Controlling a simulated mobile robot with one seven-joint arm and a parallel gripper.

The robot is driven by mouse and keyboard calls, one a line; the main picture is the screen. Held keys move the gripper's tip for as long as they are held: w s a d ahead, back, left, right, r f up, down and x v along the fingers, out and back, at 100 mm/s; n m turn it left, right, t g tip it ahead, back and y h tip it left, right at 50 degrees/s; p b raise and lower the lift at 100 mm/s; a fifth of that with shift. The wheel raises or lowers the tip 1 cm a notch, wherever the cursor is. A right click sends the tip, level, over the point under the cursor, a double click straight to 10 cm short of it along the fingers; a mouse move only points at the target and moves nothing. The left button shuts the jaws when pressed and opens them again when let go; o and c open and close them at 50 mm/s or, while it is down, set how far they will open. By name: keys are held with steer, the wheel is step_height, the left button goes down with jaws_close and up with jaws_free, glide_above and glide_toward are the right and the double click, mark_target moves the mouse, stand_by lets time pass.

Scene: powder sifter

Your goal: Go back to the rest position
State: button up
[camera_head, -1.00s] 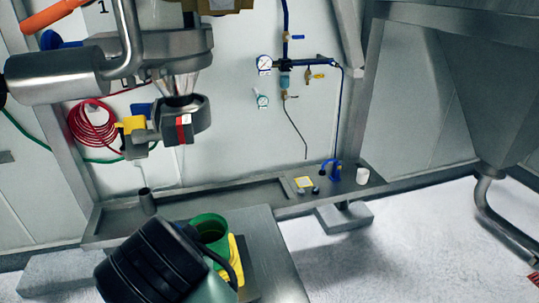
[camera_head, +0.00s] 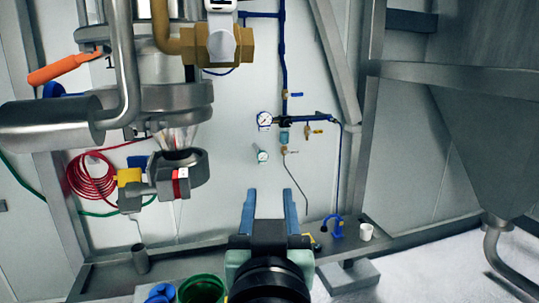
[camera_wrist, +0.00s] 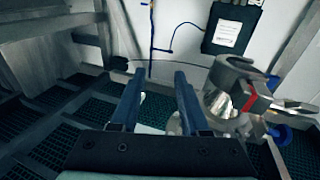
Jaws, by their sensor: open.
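My gripper (camera_head: 269,205) is in the lower middle of the head view, with its two blue fingers pointing up and apart. Nothing is between them. In the wrist view my gripper (camera_wrist: 157,85) also shows open and empty, with a grate floor and the wall beyond it. The sifter (camera_head: 165,100) stands at the left in the head view, to the left of my gripper and apart from it. Its clamp (camera_head: 180,180) with a red mark sits under the clear outlet; this clamp also shows at the right in the wrist view (camera_wrist: 245,90).
A green container (camera_head: 201,289) stands at the bottom left, partly cut off. A metal ledge (camera_head: 105,278) runs along the wall, with a white cup (camera_head: 366,232) on it. Blue pipes with gauges (camera_head: 264,119) are on the wall. A large hopper (camera_head: 485,130) hangs at right.

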steer(key=s+r+t+b, duration=0.6)
steer(key=s+t+b, duration=0.2)
steer(key=s+b, duration=0.4)
steer(key=shift+t+b, duration=0.3)
steer(key=shift+b, duration=0.2)
